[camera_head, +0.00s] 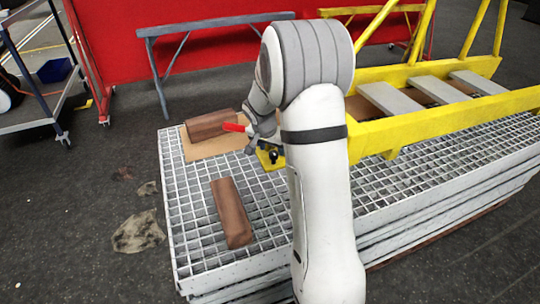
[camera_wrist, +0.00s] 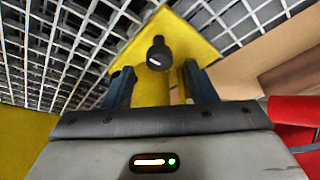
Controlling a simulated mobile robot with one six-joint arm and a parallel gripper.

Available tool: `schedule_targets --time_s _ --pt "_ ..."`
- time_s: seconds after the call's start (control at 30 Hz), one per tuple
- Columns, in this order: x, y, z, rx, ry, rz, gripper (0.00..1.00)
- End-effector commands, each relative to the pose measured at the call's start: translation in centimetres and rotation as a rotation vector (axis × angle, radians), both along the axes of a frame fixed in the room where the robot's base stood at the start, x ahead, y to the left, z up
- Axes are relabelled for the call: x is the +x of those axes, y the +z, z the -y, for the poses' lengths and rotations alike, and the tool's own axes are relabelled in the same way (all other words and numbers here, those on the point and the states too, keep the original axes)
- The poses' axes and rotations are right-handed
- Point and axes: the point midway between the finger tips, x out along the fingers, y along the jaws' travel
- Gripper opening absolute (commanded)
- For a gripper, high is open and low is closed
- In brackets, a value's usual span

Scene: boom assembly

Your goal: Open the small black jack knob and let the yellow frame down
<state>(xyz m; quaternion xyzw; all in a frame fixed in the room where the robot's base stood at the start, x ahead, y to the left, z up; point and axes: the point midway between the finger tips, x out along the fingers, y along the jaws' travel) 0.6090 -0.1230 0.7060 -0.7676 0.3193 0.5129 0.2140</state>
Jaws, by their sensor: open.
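The small black knob (camera_wrist: 157,54) stands out from a yellow plate (camera_wrist: 165,25) in the wrist view. My gripper (camera_wrist: 158,70) is open, with one dark finger on each side of the line to the knob. The knob appears just beyond the fingertips; I cannot tell whether they touch it. In the head view, the knob (camera_head: 274,156) shows as a dark spot below my wrist. The yellow frame (camera_head: 440,112) with grey steps extends to the right over the grating. My arm hides its near left part.
A stack of metal gratings (camera_head: 190,215) lies under the frame. One wooden block (camera_head: 232,212) lies in front, another (camera_head: 210,124) behind on a brown board. A red part (camera_head: 235,127) sits close beside my wrist. A grey trestle (camera_head: 215,22) stands behind.

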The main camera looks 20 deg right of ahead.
Motion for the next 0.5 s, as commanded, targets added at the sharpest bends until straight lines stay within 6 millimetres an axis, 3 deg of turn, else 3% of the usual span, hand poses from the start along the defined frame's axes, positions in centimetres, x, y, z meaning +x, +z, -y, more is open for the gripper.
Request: schedule_targets --time_s 0.2,0.5 --pt "0.8 -2.8 0.8 0.0 0.001 -0.002 0.52" --pt "1.0 -3.4 1.0 0.0 0.001 0.0 0.52"
